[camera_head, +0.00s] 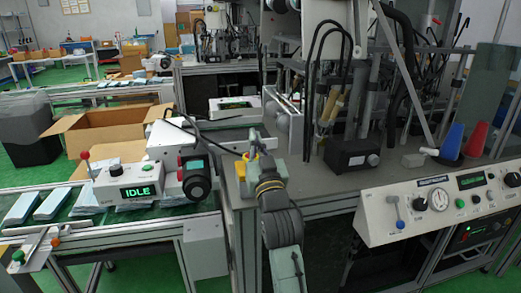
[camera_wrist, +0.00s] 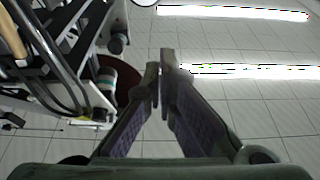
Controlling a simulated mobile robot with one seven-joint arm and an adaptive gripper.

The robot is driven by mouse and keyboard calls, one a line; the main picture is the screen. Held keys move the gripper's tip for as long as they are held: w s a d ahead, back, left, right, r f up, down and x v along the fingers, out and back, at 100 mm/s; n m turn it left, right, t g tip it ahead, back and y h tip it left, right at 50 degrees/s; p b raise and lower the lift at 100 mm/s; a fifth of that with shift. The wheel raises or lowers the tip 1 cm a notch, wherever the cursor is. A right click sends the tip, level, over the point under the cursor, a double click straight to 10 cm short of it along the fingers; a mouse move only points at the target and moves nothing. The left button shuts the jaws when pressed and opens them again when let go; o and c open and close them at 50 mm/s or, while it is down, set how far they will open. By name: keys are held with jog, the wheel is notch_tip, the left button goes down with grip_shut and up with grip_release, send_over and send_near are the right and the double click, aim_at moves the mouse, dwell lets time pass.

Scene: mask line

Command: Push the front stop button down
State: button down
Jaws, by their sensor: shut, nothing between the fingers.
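No button is marked as the front stop button, so I cannot tell for sure which one it is. A small red-orange button (camera_head: 55,241) sits on the front rail at the lower left, near a green knob (camera_head: 17,256). My gripper (camera_head: 255,142) is raised over the bench edge at the middle, well to the right of that button. In the wrist view, my gripper (camera_wrist: 162,68) has its fingertips together with nothing between them, seen against the ceiling. No button can be made out clearly in the wrist view.
A white box with an IDLE display (camera_head: 128,187) and a red-ball lever stands left of my arm. A white control panel (camera_head: 435,205) with gauge, lever and knobs is at the right.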

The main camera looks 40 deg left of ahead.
jog(key=shift+w+a+f+p, duration=0.15)
jog(key=shift+a+f, duration=0.05)
jog(key=shift+f, duration=0.7)
jog(key=shift+w+a+f+p, duration=0.15)
jog(key=shift+f, duration=0.75)
jog(key=shift+f+b, duration=1)
jog(key=shift+f, duration=0.15)
jog(key=shift+a+f, duration=0.1)
jog(key=r+p, duration=0.2)
jog(key=r, duration=0.1)
jog(key=r+p, duration=0.1)
jog(key=r, duration=0.1)
jog(key=shift+s+d, duration=0.15)
jog(key=shift+d, duration=0.15)
jog(key=b+v, duration=0.4)
jog(key=v, duration=0.6)
